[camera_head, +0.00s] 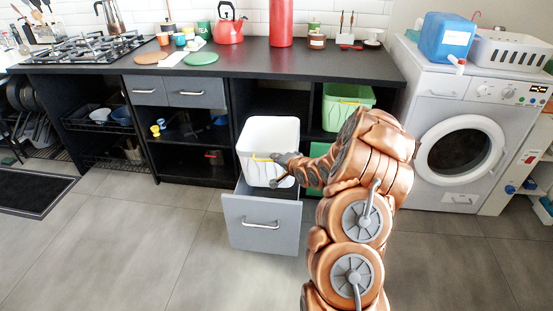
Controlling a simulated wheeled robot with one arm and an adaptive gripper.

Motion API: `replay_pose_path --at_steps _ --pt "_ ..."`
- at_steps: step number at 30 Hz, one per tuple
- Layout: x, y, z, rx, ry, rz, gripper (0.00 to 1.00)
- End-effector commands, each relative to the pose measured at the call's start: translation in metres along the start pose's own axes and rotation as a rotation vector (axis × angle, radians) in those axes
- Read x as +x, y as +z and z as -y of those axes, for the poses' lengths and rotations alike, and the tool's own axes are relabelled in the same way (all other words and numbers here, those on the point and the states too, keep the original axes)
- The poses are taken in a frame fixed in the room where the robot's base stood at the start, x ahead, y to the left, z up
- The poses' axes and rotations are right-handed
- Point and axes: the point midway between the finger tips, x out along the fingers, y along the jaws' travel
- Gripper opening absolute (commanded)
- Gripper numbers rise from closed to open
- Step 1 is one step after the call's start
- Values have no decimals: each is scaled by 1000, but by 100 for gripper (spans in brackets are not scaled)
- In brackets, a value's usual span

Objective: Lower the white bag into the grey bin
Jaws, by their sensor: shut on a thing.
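The white bag (262,135) looks like a white, open-topped, box-shaped container with a thin yellow strip on its front. It stands upright over the pulled-out grey bin (262,226), a drawer-like front with a silver handle. The bag's lower part is at the bin's rim; I cannot tell how far inside it is. My gripper (281,170) is at the bag's front right side, shut on it near the yellow strip. My fingers and wrist hide part of that side.
Green containers (348,98) stand in the open shelves to the right, partly behind my arm. The black counter (290,60) overhangs behind the bag. A washing machine (452,150) is at the right. The floor in front is clear.

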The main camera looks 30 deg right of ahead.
Motion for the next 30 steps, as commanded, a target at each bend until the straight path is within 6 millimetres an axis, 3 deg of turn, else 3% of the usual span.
replay_pose_path --at_steps 30 --pt "32 32 -72 -1 1 1 0"
